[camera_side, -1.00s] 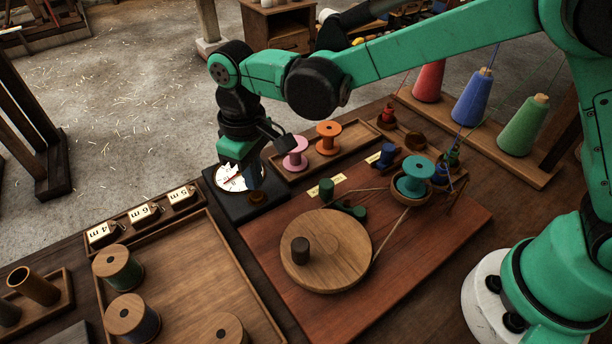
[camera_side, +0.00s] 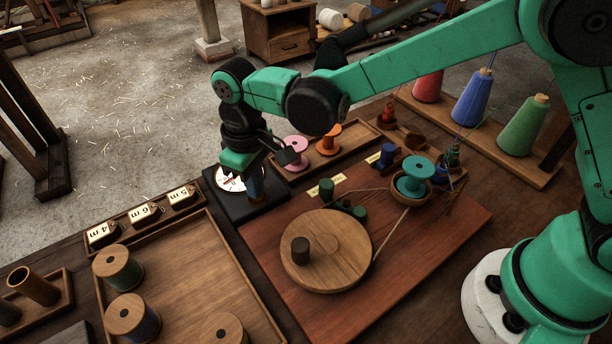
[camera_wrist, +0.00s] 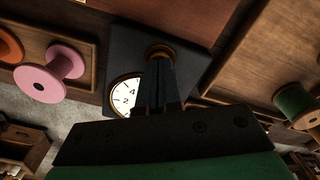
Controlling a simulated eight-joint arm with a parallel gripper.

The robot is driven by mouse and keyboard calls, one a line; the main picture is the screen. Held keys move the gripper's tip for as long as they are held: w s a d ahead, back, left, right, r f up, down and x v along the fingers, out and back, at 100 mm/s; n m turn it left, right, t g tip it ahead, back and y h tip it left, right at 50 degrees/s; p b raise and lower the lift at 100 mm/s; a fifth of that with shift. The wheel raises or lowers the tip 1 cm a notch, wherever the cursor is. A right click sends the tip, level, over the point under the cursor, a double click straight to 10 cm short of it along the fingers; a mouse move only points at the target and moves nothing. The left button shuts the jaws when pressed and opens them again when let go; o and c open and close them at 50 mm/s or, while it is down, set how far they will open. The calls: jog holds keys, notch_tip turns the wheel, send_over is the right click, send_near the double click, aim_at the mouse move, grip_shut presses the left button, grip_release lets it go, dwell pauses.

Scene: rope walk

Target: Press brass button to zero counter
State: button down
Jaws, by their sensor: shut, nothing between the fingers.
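The counter (camera_side: 229,181) is a dark box with a white dial, standing left of the winding board in the side view. Its white dial also shows in the wrist view (camera_wrist: 124,97), partly hidden by my gripper. The brass button (camera_wrist: 160,50) is a round brass-coloured ring on the box, just beyond my fingertips in the wrist view. In the side view my fingers hide most of it. My gripper (camera_side: 257,196) is shut and empty, pointing down with its tips at the button. I cannot tell whether the button is pressed in.
A tray with a pink spool (camera_side: 291,150) and an orange spool (camera_side: 330,140) lies behind the counter. The board with the wooden wheel (camera_side: 335,262) is to the right. Tags (camera_side: 145,212) and a tray with thread spools (camera_side: 118,268) are at the left.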

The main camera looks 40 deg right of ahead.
jog(key=shift+f, duration=0.3)
jog(key=shift+r, duration=3.55)
jog(key=s+d+r+m+t, duration=0.1)
jog(key=s+d+m+t, duration=0.2)
jog(key=d, duration=0.6)
jog(key=s+d+r+m+t, duration=0.2)
jog(key=s+d, duration=0.4)
jog(key=d, duration=0.4)
jog(key=shift+m+t, duration=0.5)
jog(key=shift+t, duration=0.6)
jog(key=shift+r, duration=0.1)
